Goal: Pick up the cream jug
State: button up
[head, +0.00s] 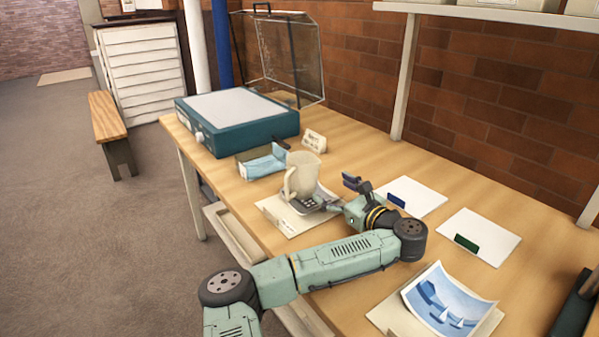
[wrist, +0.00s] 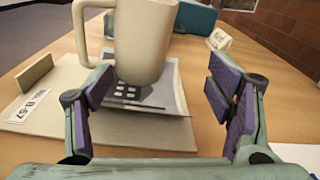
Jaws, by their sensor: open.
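The cream jug (head: 303,173) stands upright on papers on the table, with its handle towards the left. In the wrist view the jug (wrist: 144,42) is ahead of my gripper, left of the middle. My gripper (head: 341,194) is open and empty, on the near right side of the jug. In the wrist view its purple-padded fingers (wrist: 165,92) are wide apart. The left finger overlaps the jug's lower edge in the picture; I cannot tell whether they touch. The jug's inside is hidden in the wrist view.
A card with dark squares (wrist: 130,92) lies at the jug's foot, on a cream board (wrist: 35,108) with an upright tag. White boards (head: 418,197) lie to the right.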

aim_at(310, 185)
jog(key=shift+s+a+f+m+y, duration=0.4)
jog(key=shift+a+f+m+y, duration=0.15)
jog(key=shift+a+y, duration=0.2)
jog(key=shift+g, duration=0.3)
jog(key=b+x, duration=0.1)
jog(key=x, duration=0.1)
jog(key=b+x, duration=0.1)
jog(key=x, duration=0.1)
jog(key=shift+w+a+f+b, duration=0.2)
jog(key=shift+a+b, duration=0.05)
jog(key=shift+b, duration=0.05)
jog(key=shift+r+b+x, duration=0.15)
jog(key=shift+b+x, duration=0.3)
jog(key=shift+x, duration=1)
jog(key=shift+r+b+x, duration=0.15)
jog(key=shift+b+x, duration=0.25)
jog(key=shift+x, duration=1.1)
jog(key=shift+d, duration=0.1)
jog(key=shift+c, duration=0.3)
jog(key=c, duration=1.2)
